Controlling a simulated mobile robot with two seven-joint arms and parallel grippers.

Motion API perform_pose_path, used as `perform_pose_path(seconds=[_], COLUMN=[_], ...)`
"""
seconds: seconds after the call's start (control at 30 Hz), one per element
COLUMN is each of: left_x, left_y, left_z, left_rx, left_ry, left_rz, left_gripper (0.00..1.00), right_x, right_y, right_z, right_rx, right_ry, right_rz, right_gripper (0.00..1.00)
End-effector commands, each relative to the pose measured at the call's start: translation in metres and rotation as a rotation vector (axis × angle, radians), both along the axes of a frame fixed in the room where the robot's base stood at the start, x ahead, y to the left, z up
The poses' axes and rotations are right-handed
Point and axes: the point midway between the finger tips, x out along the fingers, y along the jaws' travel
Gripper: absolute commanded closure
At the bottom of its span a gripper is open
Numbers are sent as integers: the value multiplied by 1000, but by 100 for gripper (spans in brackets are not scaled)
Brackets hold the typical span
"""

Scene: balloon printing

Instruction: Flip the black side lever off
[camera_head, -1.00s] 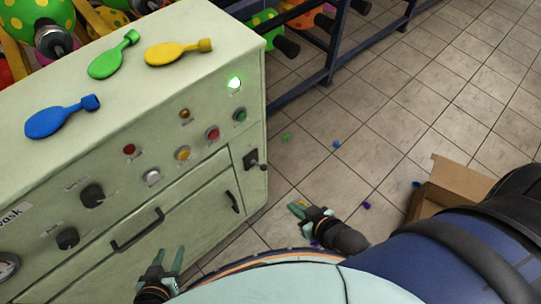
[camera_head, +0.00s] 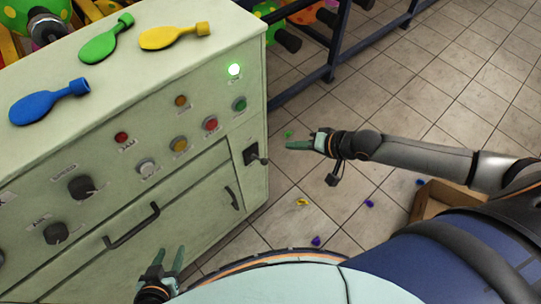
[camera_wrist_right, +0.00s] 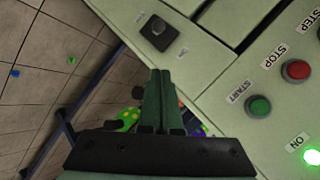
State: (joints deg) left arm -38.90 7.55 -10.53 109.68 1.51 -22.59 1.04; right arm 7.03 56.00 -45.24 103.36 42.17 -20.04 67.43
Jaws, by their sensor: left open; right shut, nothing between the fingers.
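The black side lever (camera_head: 256,157) is at the right end of the green machine's front, its handle sticking out to the right. In the right wrist view the black switch plate (camera_wrist_right: 158,32) shows on the panel above my fingers. My right gripper (camera_head: 290,145) is shut and empty, just right of the lever and apart from it; its fingers also show in the right wrist view (camera_wrist_right: 160,75). My left gripper (camera_head: 171,257) is open and empty, low in front of the machine's lower drawer. A green ON lamp (camera_head: 234,70) is lit.
The panel also carries a green START button (camera_head: 239,104), a red STOP button (camera_head: 210,124) and dark knobs. A cardboard box (camera_head: 434,196) stands on the floor at right.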

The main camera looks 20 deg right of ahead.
Motion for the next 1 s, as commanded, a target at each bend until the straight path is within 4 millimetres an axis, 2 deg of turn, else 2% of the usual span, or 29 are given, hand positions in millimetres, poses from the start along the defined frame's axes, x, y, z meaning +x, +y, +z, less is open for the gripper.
perform_pose_path(seconds=[0.03, 0.13, 0.57, 0.67, 1.0], left_x=[0, 0, 0, 0, -1], left_y=[0, 0, 0, 0, -2], left_z=[-2, -2, -4, -7, -27], left_rx=[0, 0, 0, 0, -1], left_ry=[0, 0, 0, 0, 11], left_rz=[0, 0, 0, 0, -4], left_gripper=[50, 50, 50, 50, 50], right_x=[3, 6, 9, 18, 62], right_y=[-9, -15, -13, -6, 25], right_z=[1, 2, -2, -11, -60], right_rx=[4, 17, 21, 22, 21], right_ry=[14, 34, 35, 34, 33], right_rz=[-22, -48, -51, -52, -49], right_gripper=[100, 100, 100, 100, 100])
